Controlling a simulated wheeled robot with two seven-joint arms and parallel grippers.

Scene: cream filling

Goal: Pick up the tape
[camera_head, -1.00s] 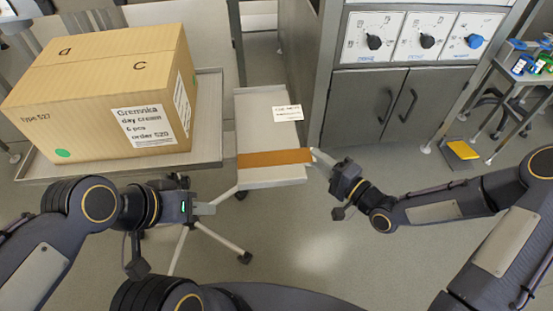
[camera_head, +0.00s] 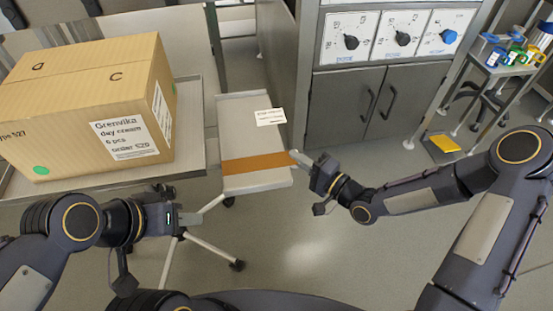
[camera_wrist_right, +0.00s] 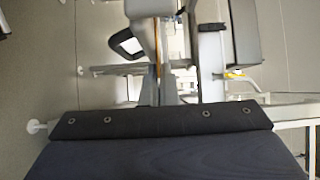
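The tape is a brown-orange strip (camera_head: 255,162) lying across the front part of a narrow pale grey stand top (camera_head: 243,118). My right gripper (camera_head: 297,158) is at the tape's right end, beside the stand's right edge. In the right wrist view the tape (camera_wrist_right: 158,50) is a thin orange line leading to the fingers (camera_wrist_right: 160,92). Whether the fingers touch or hold it is unclear. My left gripper (camera_head: 190,218) is in front of the box's table, left of the stand and away from the tape. It is seen side-on, so its opening does not show.
A large cardboard box (camera_head: 70,110) sits on a metal table (camera_head: 193,150) at the left. A white label (camera_head: 270,117) lies on the stand behind the tape. A grey cabinet with dials (camera_head: 350,110) stands behind on the right. The floor right of the stand is open.

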